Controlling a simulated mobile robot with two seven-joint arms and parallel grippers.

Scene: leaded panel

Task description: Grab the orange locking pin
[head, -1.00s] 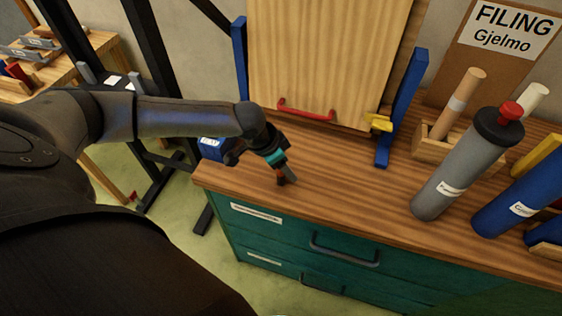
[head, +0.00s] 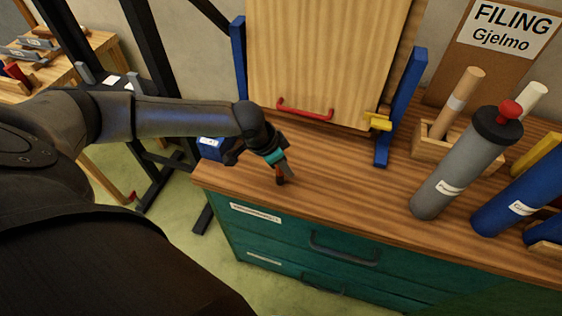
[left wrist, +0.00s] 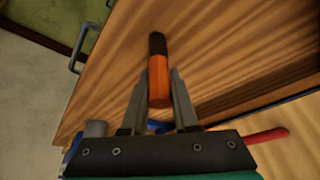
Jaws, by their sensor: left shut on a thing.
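The orange locking pin (left wrist: 159,80) has an orange body and a dark end. In the left wrist view it lies between the two fingers of my left gripper (left wrist: 158,95), which is shut on it. In the head view the left gripper (head: 286,174) points down at the wooden cabinet top, near its front left corner. The pin (head: 280,175) shows there as a small orange-brown bit at the fingertips. I cannot tell whether the pin touches the wood. My right gripper is not in view.
A wooden panel with a red handle (head: 305,109) stands behind, between blue posts (head: 400,105). A yellow clamp (head: 377,121) sits at its lower right. Grey (head: 455,175) and blue (head: 520,195) tubes stand at the right. The middle of the cabinet top (head: 345,185) is clear.

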